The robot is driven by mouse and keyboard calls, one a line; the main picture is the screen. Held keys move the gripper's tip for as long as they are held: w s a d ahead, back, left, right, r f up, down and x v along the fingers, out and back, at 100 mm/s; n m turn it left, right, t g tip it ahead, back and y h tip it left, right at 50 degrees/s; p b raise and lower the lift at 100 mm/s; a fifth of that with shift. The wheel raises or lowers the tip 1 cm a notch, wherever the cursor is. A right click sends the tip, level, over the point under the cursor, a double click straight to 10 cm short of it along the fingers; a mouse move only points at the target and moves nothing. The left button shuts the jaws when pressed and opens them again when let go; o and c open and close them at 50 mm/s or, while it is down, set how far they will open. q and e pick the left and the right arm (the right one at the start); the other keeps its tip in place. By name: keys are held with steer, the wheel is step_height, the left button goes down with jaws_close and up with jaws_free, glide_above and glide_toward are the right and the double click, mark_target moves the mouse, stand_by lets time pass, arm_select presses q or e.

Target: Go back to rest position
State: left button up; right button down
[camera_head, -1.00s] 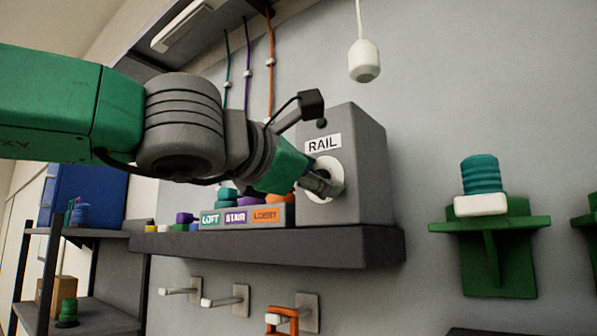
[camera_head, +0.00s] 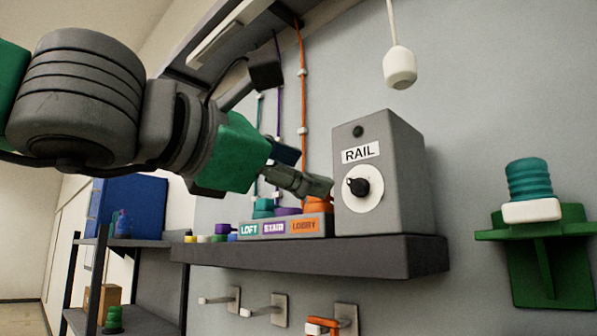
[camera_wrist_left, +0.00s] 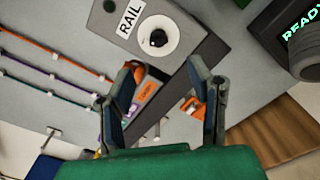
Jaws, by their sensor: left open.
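My left gripper (camera_head: 312,178) is in front of the shelf, left of the grey RAIL box (camera_head: 385,190). It is empty and apart from the box's dial. The black knob (camera_head: 357,186) on the white round dial is fully visible. In the left wrist view, the two fingers of the gripper (camera_wrist_left: 163,95) stand spread, with the RAIL box (camera_wrist_left: 185,30) beyond their tips. My right gripper is not in view.
The dark wall shelf (camera_head: 310,257) holds a button panel (camera_head: 285,226) labelled LOFT, STAIR and LOBBY. Wall pegs are below it. A green bracket (camera_head: 545,240) with a teal-and-white object (camera_head: 530,190) is at right. A white pendant (camera_head: 399,66) hangs above.

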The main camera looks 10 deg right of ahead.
arm_select(q)
steer(key=shift+a, duration=0.1)
steer(key=w+a+f+m+g+y+b, duration=0.1)
steer(key=w+a+f+y, duration=0.15)
steer(key=f, duration=1.25)
steer(key=w+a+f+m+g+y+b, duration=0.15)
steer(key=w+f, duration=0.25)
steer(key=f, duration=1.1)
steer(key=w+a+f+m+y+b, duration=0.1)
steer(key=w+f+m+y+b, duration=0.15)
steer(key=f, duration=1.35)
steer(key=s+a+f+m+g+y+b, duration=0.1)
steer(key=s+a+f+m+y, duration=0.3)
steer(key=f, duration=0.7)
steer(key=s+a+f+g, duration=0.2)
steer(key=a+f, duration=0.3)
steer(key=f, duration=0.6)
steer(key=s+a+f+m+g+y+b, duration=0.2)
steer(key=s+a+f+m, duration=0.2)
steer(key=s+a+f, duration=0.6)
steer(key=s+a+f+m+g+y+b, duration=0.1)
steer(key=s+a+f+m+g+b, duration=0.1)
steer(key=s+a+f, duration=0.8)
steer(key=s+f+m+g, duration=0.1)
steer(key=s+m, duration=0.1)
steer(key=s, duration=0.2)
steer(key=shift+y, duration=0.35)
steer(key=shift+w+d, duration=0.1)
